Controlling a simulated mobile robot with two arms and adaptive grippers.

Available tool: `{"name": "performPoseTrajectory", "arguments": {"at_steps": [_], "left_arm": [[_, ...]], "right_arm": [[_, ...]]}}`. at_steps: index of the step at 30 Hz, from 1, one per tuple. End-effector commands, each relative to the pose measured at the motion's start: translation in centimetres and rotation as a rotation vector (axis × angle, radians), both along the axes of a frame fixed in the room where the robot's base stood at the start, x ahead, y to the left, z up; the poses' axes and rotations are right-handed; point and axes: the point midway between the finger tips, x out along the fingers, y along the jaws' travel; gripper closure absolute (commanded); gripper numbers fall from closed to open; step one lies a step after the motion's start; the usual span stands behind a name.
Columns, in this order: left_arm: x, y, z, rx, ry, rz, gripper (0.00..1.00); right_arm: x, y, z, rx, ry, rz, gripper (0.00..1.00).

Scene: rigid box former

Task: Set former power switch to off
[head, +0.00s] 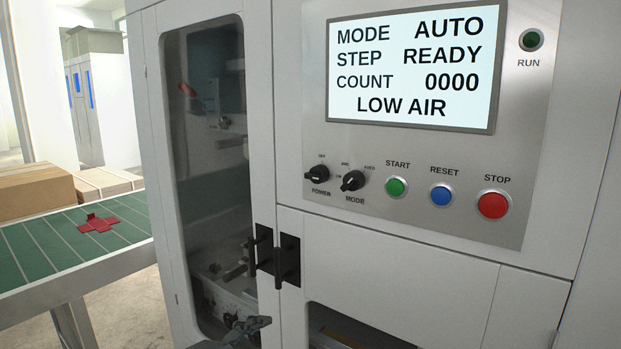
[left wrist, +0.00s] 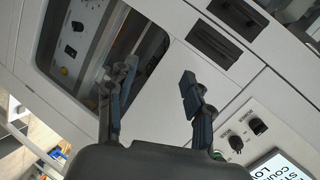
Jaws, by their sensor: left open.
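The black power switch (head: 317,174) is a rotary knob at the left of the control panel, with an OFF mark above it. Its setting is too small to tell. The mode knob (head: 352,181) sits just right of it. My left gripper (head: 245,328) is low at the bottom edge of the head view, in front of the glass door and well below the panel. In the left wrist view the gripper (left wrist: 157,95) is open and empty. The power switch (left wrist: 257,126) lies right of its fingers there, apart from them. My right gripper is not in view.
Green start (head: 396,187), blue reset (head: 441,194) and red stop (head: 494,204) buttons line the panel below the screen (head: 412,67), which reads AUTO, READY, LOW AIR. Dark door handles (head: 288,262) stick out below the panel. A green conveyor (head: 35,262) stands left.

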Motion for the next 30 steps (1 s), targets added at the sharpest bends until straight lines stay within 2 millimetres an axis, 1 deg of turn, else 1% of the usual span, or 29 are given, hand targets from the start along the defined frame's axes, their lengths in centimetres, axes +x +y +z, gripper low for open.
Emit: {"name": "performPoseTrajectory", "arguments": {"at_steps": [1, 3, 5, 6, 8, 9, 12, 15, 18, 21, 26, 30], "left_arm": [[0.5, -0.4, 2.7, 0.077, -0.095, -0.048, 0.48], [0.9, -0.9, 5.8, 0.181, -0.21, -0.11, 0.48], [1.1, -1.2, 8.3, 0.274, -0.305, -0.155, 0.48], [1.1, -1.4, 10.0, 0.335, -0.367, -0.181, 0.48], [1.1, -1.5, 12.5, 0.43, -0.459, -0.215, 0.48], [1.0, -1.6, 14.1, 0.492, -0.518, -0.233, 0.48], [0.6, -1.5, 17.6, 0.64, -0.65, -0.267, 0.48], [0.2, -1.2, 20.5, 0.761, -0.751, -0.283, 0.48], [-0.2, -0.9, 22.4, 0.844, -0.817, -0.289, 0.48], [-0.5, -0.8, 23.5, 0.89, -0.854, -0.292, 0.48], [0.1, -1.2, 23.9, 0.905, -0.864, -0.295, 0.48], [1.9, -2.5, 23.9, 0.902, -0.863, -0.296, 0.48]], "right_arm": [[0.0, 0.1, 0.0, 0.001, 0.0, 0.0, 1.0], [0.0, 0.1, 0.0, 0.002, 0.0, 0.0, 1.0], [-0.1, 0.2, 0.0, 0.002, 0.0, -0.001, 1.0], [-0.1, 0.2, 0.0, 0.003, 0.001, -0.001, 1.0], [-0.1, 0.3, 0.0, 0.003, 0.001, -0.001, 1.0], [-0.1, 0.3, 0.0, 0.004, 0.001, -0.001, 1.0], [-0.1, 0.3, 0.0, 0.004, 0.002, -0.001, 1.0], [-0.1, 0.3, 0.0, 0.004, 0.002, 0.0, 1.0], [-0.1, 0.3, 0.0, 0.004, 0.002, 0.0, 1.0], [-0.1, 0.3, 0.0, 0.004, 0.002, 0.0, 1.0], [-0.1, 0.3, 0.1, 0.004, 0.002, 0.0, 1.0], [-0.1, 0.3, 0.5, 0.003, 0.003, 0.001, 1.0]]}}
